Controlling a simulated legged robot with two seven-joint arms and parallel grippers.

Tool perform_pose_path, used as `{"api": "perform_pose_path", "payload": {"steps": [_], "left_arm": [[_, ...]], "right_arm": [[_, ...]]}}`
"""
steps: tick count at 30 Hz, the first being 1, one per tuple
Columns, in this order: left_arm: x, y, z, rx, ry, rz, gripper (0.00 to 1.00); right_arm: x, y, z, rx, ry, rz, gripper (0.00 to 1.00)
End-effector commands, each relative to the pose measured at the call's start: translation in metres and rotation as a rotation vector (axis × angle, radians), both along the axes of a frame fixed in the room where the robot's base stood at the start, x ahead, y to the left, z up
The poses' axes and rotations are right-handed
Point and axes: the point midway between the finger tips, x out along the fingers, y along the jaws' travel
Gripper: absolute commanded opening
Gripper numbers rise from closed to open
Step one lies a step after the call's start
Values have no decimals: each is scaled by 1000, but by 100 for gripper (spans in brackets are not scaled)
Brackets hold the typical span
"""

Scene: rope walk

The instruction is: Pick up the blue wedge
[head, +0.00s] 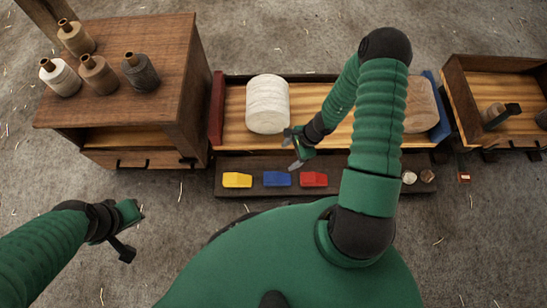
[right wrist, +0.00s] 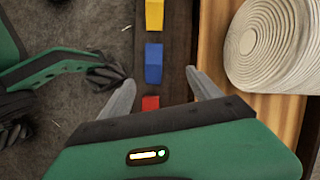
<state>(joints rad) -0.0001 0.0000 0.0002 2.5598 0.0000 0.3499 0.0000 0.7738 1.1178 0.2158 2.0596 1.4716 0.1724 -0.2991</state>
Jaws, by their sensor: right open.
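The blue wedge (head: 277,179) lies on the dark front ledge of the bench, between a yellow wedge (head: 237,180) and a red wedge (head: 314,179). My right gripper (head: 291,149) is open and empty, above and just behind the row. In the right wrist view the blue wedge (right wrist: 153,63) shows ahead, between the lines of the two spread fingers, apart from both. The red wedge (right wrist: 150,102) is nearer and partly hidden by the hand. My left gripper (head: 132,230) hangs over the floor at the left; its finger gap is not clear.
A white spool (head: 267,104) stands on the bench behind the row. A tan spool (head: 419,105) is partly hidden by my right arm. A wooden cabinet (head: 150,70) with several bottle-shaped spools stands at left. An open wooden box (head: 480,85) is at right.

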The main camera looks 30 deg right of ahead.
Motion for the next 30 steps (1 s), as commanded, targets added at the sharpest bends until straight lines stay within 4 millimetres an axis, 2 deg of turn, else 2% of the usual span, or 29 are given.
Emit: {"api": "perform_pose_path", "payload": {"steps": [1, 4, 8, 15, 18, 23, 30], "left_arm": [[0, 0, 1, 0, 0, 0, 0], [0, 0, 0, 0, 1, 0, 0], [0, 0, -18, 0, 1, 1, 0], [-1, 1, -57, 0, 1, 0, 0], [-1, 1, -67, 0, 1, 0, 0], [-1, 1, -75, 0, 0, 0, 0], [-1, 1, -114, 0, 1, 0, 0]], "right_arm": [[-7, -2, -16, 33, 31, -102, 73], [-14, -4, -37, 64, 67, -224, 73], [-12, 2, -64, 73, 78, -253, 73], [-1, 23, -125, 76, 79, -252, 73], [3, 30, -142, 75, 78, -252, 73], [7, 36, -154, 74, 77, -251, 73], [12, 53, -193, 75, 78, -251, 73]]}}
